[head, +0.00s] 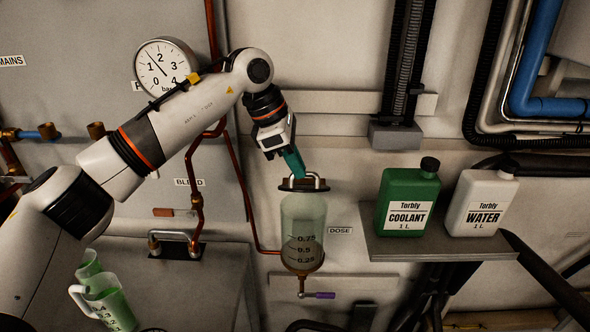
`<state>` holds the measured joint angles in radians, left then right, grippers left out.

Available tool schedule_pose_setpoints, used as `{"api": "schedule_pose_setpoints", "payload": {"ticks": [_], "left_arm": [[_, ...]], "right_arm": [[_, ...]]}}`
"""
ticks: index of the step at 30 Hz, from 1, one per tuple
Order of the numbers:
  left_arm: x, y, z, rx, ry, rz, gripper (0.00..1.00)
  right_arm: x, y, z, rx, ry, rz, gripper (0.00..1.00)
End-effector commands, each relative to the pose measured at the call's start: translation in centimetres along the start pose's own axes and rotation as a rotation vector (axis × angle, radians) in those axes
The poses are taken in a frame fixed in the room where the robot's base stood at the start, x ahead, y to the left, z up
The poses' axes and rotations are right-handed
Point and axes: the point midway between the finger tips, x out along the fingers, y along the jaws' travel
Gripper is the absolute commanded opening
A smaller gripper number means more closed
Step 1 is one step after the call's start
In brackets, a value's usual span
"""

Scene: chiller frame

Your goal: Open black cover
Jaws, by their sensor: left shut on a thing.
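My left gripper (297,172) points down at the top of a clear glass dosing vessel (303,220) in the head view. Its teal fingers are shut on the metal handle (318,177) of the vessel's dark lid (300,187). The lid sits on the vessel's rim or very close to it; I cannot tell whether there is a gap. A second black plate (177,252) with a metal handle (165,234) lies flat on the grey box at lower left, apart from the gripper. My right gripper does not show.
A green coolant bottle (408,198) and a white water bottle (480,202) stand on a shelf (440,246) at right. A measuring jug (107,305) is at lower left. Copper pipe (240,190) runs beside the vessel; a purple-handled valve (318,295) sits below it.

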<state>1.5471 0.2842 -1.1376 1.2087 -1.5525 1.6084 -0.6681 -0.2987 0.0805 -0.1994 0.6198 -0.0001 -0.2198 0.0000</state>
Motion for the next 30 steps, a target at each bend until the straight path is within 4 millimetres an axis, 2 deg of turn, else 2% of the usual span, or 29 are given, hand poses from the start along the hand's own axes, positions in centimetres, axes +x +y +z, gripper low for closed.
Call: {"api": "schedule_pose_setpoints", "payload": {"ticks": [1, 9, 18, 30], "left_arm": [[-0.6, -0.8, -0.1, -0.007, -0.003, -0.007, 0.0], [-1.7, -3.8, -0.4, -0.009, -0.007, -0.007, 0.0], [-1.9, -6.8, -0.3, -0.011, -0.013, -0.001, 0.0], [-1.3, -9.0, 0.0, -0.01, -0.014, 0.001, 0.0]], "right_arm": [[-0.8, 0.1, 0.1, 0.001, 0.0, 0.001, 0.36], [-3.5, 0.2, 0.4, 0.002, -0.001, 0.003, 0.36], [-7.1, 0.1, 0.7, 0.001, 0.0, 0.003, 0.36], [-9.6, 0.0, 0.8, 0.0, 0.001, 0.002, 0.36]]}}
